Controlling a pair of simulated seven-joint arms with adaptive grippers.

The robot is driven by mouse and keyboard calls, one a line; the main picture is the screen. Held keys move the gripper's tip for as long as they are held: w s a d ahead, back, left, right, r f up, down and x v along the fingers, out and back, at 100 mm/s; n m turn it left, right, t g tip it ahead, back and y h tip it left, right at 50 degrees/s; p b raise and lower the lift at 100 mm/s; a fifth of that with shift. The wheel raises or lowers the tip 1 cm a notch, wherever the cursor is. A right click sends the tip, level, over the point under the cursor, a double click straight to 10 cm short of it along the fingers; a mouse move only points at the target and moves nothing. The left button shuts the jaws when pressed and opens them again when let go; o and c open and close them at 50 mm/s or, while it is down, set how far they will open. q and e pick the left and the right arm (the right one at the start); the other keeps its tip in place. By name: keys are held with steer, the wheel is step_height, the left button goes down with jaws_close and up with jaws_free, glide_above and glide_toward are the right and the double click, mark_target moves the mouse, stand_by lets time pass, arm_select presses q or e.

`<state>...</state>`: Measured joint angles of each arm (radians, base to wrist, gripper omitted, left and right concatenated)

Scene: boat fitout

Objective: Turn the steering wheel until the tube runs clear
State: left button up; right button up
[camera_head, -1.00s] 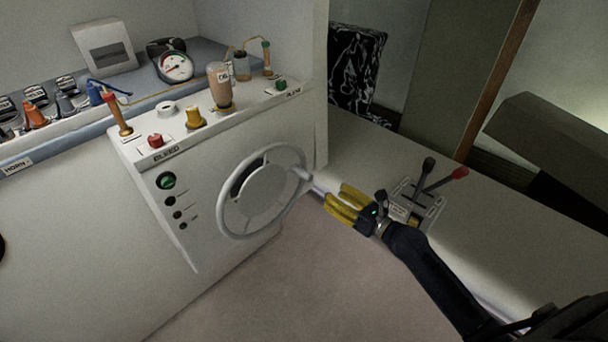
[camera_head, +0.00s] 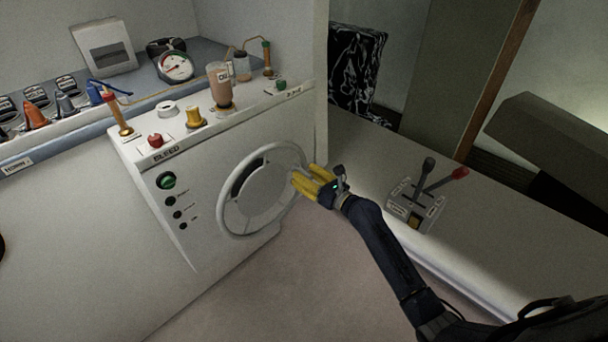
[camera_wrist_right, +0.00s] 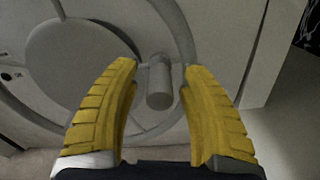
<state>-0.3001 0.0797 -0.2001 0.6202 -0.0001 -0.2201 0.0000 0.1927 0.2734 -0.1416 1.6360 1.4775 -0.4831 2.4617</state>
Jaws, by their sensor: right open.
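The grey steering wheel (camera_head: 280,146) is on the front of the white console, and its rim also shows in the right wrist view (camera_wrist_right: 183,30). A short grey knob (camera_wrist_right: 159,82) stands out from the rim. My right gripper (camera_head: 302,174) is at the wheel's right side, with its yellow fingers open. In the wrist view the gripper (camera_wrist_right: 161,70) has the knob between its fingers, with gaps on both sides. Two amber upright tubes, left (camera_head: 118,113) and right (camera_head: 267,57), stand on the console top. I cannot tell from here whether they hold bubbles. My left gripper is not in view.
A lever box (camera_head: 412,207) stands on the ledge at right. Floor in front is clear.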

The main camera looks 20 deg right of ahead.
stand_by(0.3)
jaws_close()
steer(key=shift+a, duration=0.1)
stand_by(0.4)
